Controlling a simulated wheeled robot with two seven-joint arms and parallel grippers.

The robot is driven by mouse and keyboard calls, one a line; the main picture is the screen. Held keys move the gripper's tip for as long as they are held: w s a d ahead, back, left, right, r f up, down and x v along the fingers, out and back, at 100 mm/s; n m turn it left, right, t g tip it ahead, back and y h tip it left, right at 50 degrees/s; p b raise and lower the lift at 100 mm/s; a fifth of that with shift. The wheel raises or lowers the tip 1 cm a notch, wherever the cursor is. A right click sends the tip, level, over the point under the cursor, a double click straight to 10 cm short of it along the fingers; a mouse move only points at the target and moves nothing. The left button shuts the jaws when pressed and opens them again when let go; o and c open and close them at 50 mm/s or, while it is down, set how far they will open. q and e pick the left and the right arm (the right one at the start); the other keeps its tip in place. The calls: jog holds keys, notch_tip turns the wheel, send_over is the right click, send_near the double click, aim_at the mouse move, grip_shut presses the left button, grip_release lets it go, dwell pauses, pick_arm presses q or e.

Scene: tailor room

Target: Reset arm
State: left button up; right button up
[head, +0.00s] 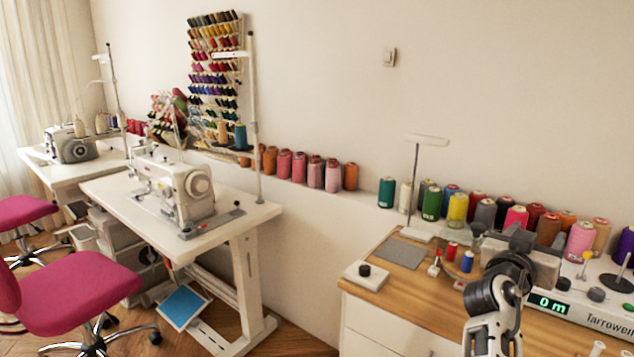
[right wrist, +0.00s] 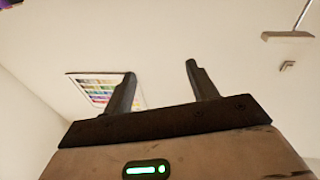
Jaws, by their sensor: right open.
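My right arm comes up from the bottom right of the head view, and its gripper (head: 516,240) is raised in front of the wooden-topped cabinet (head: 405,262). In the right wrist view the two dark fingers of this gripper (right wrist: 160,70) stand wide apart with nothing between them. My left gripper is not in view.
A device with a green display (head: 553,304) is at right. A sewing table (head: 225,225) and pink chairs (head: 80,298) stand left.

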jog(key=s+d+r+n+h, duration=0.2)
jog(key=s+d+r+h, duration=0.25)
jog(key=d+r, duration=0.5)
jog(key=s+d+r+n+h, duration=0.1)
jog(key=s+d+r+h, duration=0.3)
jog(key=d+r, duration=0.55)
jog(key=a+f+n+t+y, duration=0.1)
jog(key=a+f+n+y, duration=0.4)
jog(key=f, duration=0.6)
jog(key=a+f+n+t+y, duration=0.1)
jog(key=a+f+n+y, duration=0.1)
jog(key=a+f+y, duration=0.6)
jog(key=a+f+n+t+y, duration=0.1)
jog(key=a+f+n+y, duration=0.25)
jog(key=f, duration=0.95)
jog(key=s+a+f+n+g+y, duration=0.3)
jog(key=s+a+f+g+y, duration=0.45)
jog(key=s+a+f, duration=1.1)
pick_arm(q)
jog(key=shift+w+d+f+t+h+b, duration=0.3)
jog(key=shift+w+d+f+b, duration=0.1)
jog(key=shift+b, duration=1.5)
pick_arm(e)
jog(key=s+a+f+m+t+y, duration=0.1)
jog(key=a+m+t+y, duration=0.1)
jog(key=a+m, duration=0.3)
jog(key=shift+a+m+t, duration=0.35)
jog(key=shift+a, duration=1.35)
